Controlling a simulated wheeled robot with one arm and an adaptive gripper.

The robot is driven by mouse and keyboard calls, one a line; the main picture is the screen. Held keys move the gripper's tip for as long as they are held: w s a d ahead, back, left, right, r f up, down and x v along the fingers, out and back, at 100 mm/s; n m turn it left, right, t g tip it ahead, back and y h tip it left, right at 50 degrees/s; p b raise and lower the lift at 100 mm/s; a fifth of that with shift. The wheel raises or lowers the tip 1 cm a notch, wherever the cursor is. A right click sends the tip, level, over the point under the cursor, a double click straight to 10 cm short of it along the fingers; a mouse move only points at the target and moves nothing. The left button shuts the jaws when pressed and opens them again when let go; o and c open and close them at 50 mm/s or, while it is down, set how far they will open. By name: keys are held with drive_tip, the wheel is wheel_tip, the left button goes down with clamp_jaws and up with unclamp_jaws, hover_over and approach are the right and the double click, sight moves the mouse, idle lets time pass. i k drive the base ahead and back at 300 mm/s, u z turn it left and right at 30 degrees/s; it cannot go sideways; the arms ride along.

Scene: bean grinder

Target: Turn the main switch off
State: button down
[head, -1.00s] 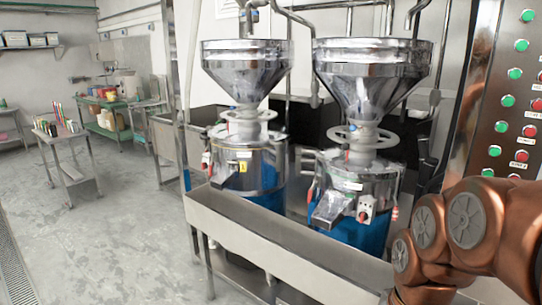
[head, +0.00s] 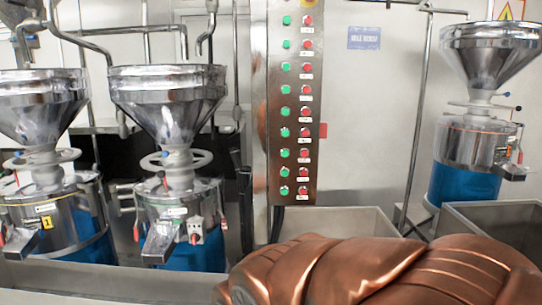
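A tall steel control panel (head: 293,90) stands upright in the middle of the head view. It has a column of green buttons on its left and a column of red buttons on its right, with small white labels too small to read. A small yellow piece (head: 309,3) shows at the panel's top, cut by the picture's edge. A small red part (head: 323,130) sticks out at the panel's right side. I cannot tell which of these is the main switch. My copper-coloured arm fills the lower right foreground, below the panel; my gripper is not in view.
Two grinders with steel hoppers, a left one (head: 40,105) and one nearer the panel (head: 170,105), stand at left. Another grinder (head: 487,60) stands at right. Steel troughs (head: 480,222) run along the front. A blue sign (head: 364,37) hangs on the pale wall.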

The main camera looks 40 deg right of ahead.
sight(324, 126)
drive_tip(key=u, duration=2.5)
drive_tip(key=k, duration=1.8)
drive_tip(key=z, duration=2.7)
drive_tip(key=k, duration=0.45)
drive_tip(key=u, duration=0.3)
drive_tip(key=i, duration=0.45)
drive_tip(key=u, duration=0.15)
